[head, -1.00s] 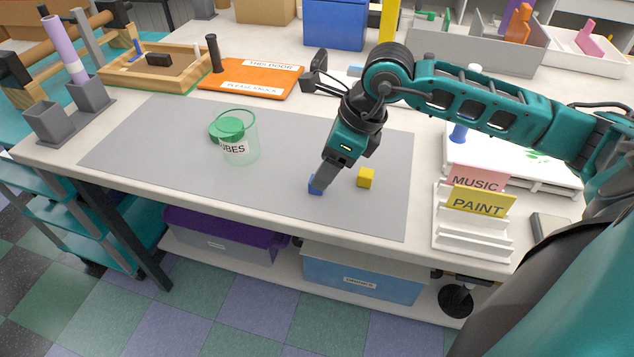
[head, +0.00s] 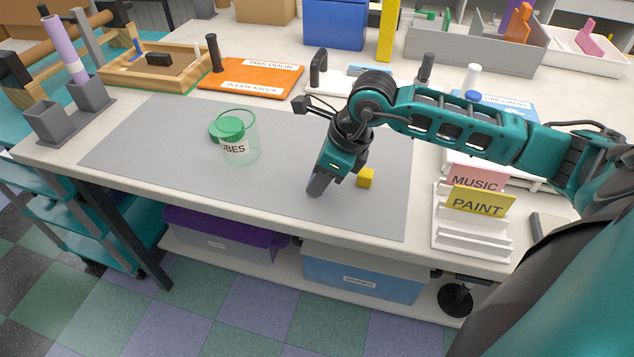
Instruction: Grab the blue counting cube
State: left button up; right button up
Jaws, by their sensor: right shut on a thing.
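My right gripper (head: 317,188) points down at the grey mat (head: 200,170), left of the yellow cube. It is shut on the blue counting cube, which its fingers hide almost wholly from this view. A yellow cube (head: 367,179) sits on the mat just right of the gripper, apart from it. My left gripper is not in view.
A clear jar labelled CUBES (head: 240,150) stands on the mat to the left, with a green lid (head: 222,129) behind it. A white rack with MUSIC and PAINT cards (head: 470,235) stands at the right. The mat's left part is clear.

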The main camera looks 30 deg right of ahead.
grip_shut()
